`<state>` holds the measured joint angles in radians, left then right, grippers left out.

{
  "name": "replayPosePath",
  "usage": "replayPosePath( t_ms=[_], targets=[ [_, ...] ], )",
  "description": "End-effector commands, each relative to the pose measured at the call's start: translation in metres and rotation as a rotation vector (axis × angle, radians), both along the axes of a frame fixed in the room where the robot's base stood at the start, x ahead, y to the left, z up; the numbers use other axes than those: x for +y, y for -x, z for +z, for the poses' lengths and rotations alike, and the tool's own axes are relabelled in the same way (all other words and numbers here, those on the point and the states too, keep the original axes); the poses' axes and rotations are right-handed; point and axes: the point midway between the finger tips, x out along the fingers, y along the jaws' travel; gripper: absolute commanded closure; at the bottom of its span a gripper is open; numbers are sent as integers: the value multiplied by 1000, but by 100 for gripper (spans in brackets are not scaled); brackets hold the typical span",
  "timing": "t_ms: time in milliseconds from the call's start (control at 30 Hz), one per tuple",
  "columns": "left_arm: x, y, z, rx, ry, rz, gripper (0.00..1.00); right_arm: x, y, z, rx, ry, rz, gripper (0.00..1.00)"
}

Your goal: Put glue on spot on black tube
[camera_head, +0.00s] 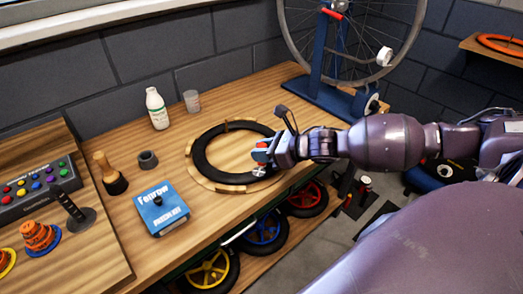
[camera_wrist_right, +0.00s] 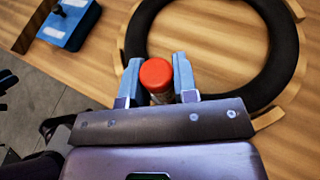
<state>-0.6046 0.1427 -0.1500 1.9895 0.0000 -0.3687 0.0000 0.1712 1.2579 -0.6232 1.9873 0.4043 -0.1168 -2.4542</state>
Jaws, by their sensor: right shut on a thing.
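The black tube (camera_head: 205,150) lies as a ring on the bench, with light wooden blocks around it; it also shows in the right wrist view (camera_wrist_right: 289,75). My right gripper (camera_head: 264,150) is over the right side of the ring, shut on a small red-capped container (camera_wrist_right: 156,74), which appears to be the glue. The fingers of my right gripper (camera_wrist_right: 169,80) stand on both sides of it. A pale grey spot (camera_head: 258,170) shows on the tube just below the gripper in the head view. Whether the container touches the tube is unclear. My left gripper is not in view.
A blue box (camera_head: 160,209), a dark ring (camera_head: 148,160), a white bottle (camera_head: 157,108) and a grey cup (camera_head: 192,101) stand left of the tube. A blue wheel stand (camera_head: 316,80) is behind. Bare bench (camera_head: 245,95) lies behind the ring.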

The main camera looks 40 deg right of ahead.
Motion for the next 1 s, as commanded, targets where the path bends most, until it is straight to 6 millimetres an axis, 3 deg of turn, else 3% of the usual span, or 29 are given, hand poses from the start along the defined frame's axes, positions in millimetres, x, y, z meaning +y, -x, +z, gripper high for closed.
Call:
replayPosePath(
  t_ms=[1000],
  targets=[
    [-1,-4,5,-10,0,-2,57,21,-2,-1,-1,-1,1,95]
  ],
)
